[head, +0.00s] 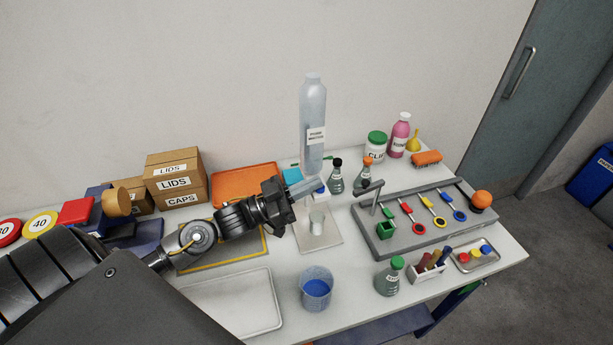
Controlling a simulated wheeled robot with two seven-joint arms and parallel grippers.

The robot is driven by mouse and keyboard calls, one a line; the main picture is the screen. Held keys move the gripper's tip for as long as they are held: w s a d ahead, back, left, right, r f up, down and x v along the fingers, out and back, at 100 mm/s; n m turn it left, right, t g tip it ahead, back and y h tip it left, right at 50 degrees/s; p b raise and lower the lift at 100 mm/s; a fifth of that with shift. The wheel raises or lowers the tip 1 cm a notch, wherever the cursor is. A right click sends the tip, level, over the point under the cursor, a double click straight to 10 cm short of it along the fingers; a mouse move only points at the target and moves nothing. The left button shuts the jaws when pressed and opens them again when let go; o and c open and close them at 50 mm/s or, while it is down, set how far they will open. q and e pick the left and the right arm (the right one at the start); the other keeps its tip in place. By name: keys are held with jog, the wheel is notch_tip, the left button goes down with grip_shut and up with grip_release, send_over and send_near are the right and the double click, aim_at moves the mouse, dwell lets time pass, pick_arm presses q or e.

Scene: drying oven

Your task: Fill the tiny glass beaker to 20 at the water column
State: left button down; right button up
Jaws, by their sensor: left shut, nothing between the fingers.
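The water column (313,100) is a tall clear cylinder with a white label, standing at the back middle of the table above a pale base plate (324,240). A small greyish cylinder (318,222), which looks like the tiny glass beaker, stands upright on that plate; its level marks are too small to read. My left gripper (307,187) is shut and empty, with its fingertips just above and left of the small beaker, close to a blue and white part (321,189) under the column. Whether they touch it I cannot tell. My right gripper is out of view.
A larger beaker with blue contents (316,290) stands in front. A grey tray (235,305) lies left of it. Boxes (176,180) and an orange tray (244,184) lie behind my left arm.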

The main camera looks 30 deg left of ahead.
aim_at(312, 196)
pick_arm(q)
jog(key=shift+f, duration=0.1)
jog(key=shift+s+d+f+b, duration=0.1)
jog(key=shift+f+b, duration=0.2)
jog(key=shift+f, duration=0.35)
jog(key=shift+s+d+f+b, duration=0.1)
jog(key=shift+f+b, duration=0.15)
jog(key=shift+f, duration=0.55)
dwell(0.4)
jog(key=shift+r, duration=0.1)
dwell(0.8)
notch_tip(312, 196, up, 5)
jog(key=p, duration=0.4)
jog(key=b+v, duration=0.3)
jog(key=v, duration=0.7)
jog(key=shift+r+b, duration=0.3)
jog(key=shift+b, duration=0.05)
jog(key=shift+a, duration=0.2)
